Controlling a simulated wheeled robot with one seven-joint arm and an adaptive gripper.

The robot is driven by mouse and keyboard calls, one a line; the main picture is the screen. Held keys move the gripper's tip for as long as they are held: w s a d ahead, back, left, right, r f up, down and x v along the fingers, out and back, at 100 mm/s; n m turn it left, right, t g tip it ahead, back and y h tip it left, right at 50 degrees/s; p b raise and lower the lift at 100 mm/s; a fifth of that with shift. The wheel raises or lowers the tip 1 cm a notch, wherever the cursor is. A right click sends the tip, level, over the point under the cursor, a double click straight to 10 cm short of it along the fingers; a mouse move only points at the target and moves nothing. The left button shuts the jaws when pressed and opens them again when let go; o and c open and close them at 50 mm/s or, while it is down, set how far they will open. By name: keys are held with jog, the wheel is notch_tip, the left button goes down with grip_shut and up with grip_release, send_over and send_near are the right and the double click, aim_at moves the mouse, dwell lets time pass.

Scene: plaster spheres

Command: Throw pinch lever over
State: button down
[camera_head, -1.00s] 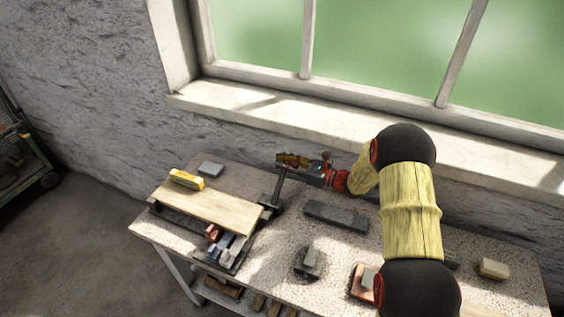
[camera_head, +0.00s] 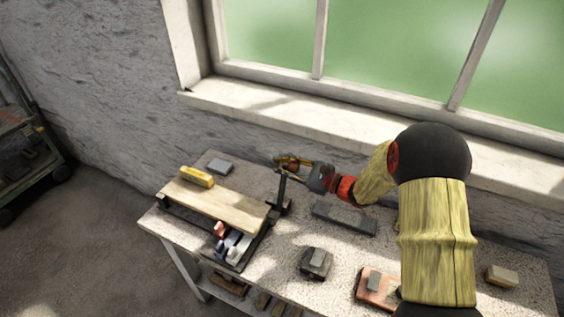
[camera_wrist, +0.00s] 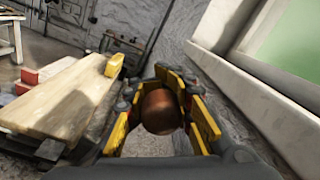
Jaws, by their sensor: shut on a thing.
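The lever (camera_head: 281,191) is a dark bar standing nearly upright at the right end of a clamping fixture with a wooden board (camera_head: 225,204). In the wrist view a round brown knob (camera_wrist: 160,112) sits between the yellow finger pads of my gripper (camera_wrist: 166,98). My gripper (camera_head: 290,162) is shut on this knob at the top of the lever. The board also shows at left in the wrist view (camera_wrist: 62,95).
A yellow block (camera_head: 197,176) lies on the board. A grey block (camera_head: 220,166) is behind it. A long dark block (camera_head: 344,218) and other small blocks (camera_head: 316,262) lie on the speckled bench (camera_head: 285,285). The window sill (camera_head: 330,130) runs close behind my arm.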

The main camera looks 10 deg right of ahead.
jog(key=shift+s+f, duration=0.15)
jog(key=shift+f, duration=0.1)
jog(key=c, duration=2.1)
grip_release()
jog(key=o, duration=0.6)
jog(key=shift+r, duration=0.15)
jog(key=shift+c, duration=0.2)
jog(key=v, duration=1.2)
